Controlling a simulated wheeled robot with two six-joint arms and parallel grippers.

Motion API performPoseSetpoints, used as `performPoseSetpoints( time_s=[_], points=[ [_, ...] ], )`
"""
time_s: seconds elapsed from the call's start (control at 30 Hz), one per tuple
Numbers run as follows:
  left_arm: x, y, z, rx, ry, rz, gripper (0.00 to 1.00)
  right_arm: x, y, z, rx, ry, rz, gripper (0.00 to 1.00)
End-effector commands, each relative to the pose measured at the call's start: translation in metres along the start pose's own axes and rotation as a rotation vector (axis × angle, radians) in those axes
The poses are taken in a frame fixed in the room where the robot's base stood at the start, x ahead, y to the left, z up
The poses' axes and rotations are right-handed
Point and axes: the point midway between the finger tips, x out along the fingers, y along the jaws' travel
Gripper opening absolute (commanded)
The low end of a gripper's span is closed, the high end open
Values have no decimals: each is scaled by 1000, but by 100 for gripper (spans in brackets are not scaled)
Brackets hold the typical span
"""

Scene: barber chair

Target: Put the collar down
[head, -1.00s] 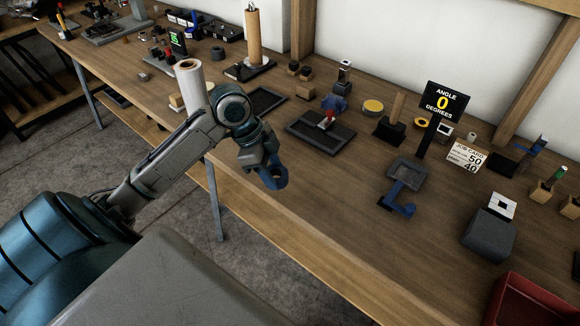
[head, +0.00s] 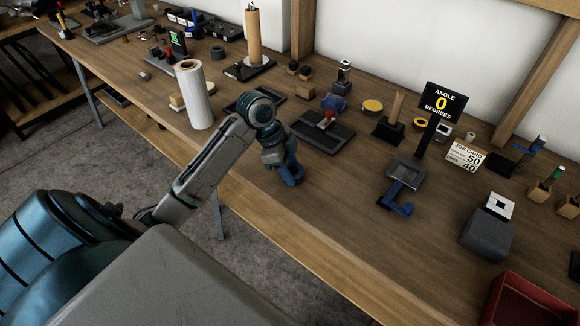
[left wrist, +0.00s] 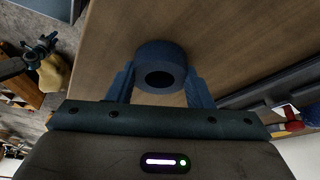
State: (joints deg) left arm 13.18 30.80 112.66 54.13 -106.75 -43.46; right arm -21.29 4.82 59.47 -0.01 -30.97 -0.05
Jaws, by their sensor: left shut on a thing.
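The collar (left wrist: 161,60) is a dark blue-grey ring with a round hole. In the left wrist view it sits between the two blue fingers of my left gripper (left wrist: 160,88), which is shut on it. In the head view my left gripper (head: 291,176) is low over the front part of the wooden workbench (head: 330,225), left of the dark tray. The collar is hard to make out there, and I cannot tell whether it touches the bench top.
A dark tray (head: 318,131) with a red-topped item lies behind and right of the gripper. A white roll (head: 194,95) stands to the left. A blue-handled stand (head: 404,180) and a grey block (head: 487,232) are to the right. Bare bench lies between.

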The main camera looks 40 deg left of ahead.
Motion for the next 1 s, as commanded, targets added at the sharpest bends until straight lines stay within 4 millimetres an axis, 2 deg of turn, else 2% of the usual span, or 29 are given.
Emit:
performPoseSetpoints(
  time_s=[0.13, 0.17, 0.23, 0.27, 0.53, 0.67, 1.0],
  points=[
    [3, 0, 1, -1, 0, 1, 24, 0, 0, 0, 0, 0, 0, 36],
    [2, 0, 1, 0, 0, 1, 52, 0, 0, 0, 0, 0, 0, 36],
    [2, 0, 1, 0, 0, 1, 66, 0, 0, 0, 0, 0, 0, 36],
    [2, 0, 1, 0, 0, 0, 68, 0, 0, 0, 0, 0, 0, 36],
    [1, 0, 1, 0, 0, 0, 68, 0, 0, 0, 0, 0, 0, 36],
    [-8, 0, 0, 1, 0, -2, 68, 0, 0, 0, 0, 0, 0, 36],
    [-77, -1, 1, 2, -3, -5, 68, -2, 0, -9, 0, 11, 0, 36]
  ],
)
